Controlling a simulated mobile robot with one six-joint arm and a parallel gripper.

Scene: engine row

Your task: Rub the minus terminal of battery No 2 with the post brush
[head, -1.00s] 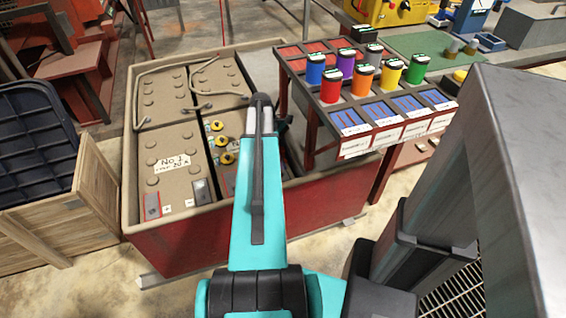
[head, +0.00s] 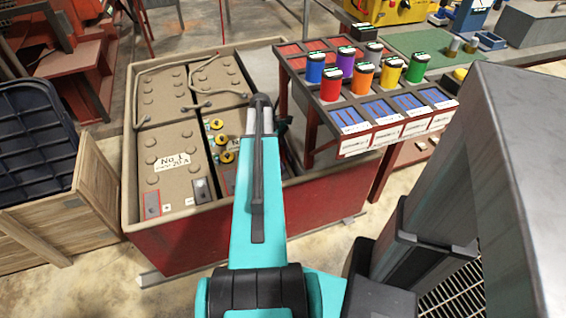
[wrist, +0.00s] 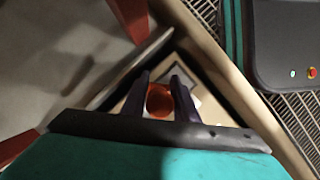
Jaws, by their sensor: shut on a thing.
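In the wrist view, my gripper (wrist: 160,82) points down with its two dark fingers closed around a round orange-red thing, which looks like the top of the post brush (wrist: 158,102). Beige battery top (wrist: 212,112) shows beyond it, with a small grey patch (wrist: 190,92) close by that may be a terminal. Whether the brush touches it is hidden. In the head view, my forearm covers most of the battery right of No 1, likely No 2; a dark red patch (head: 229,184) shows at its front. The gripper and brush are hidden there.
Battery No 1 (head: 172,140) sits at left in the red crate (head: 190,238), whose wall rises close around the gripper. Yellow caps (head: 227,157) stand left of my forearm. A rack of coloured cylinders (head: 372,128) stands at the crate's right. A wooden box (head: 97,190) is at left.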

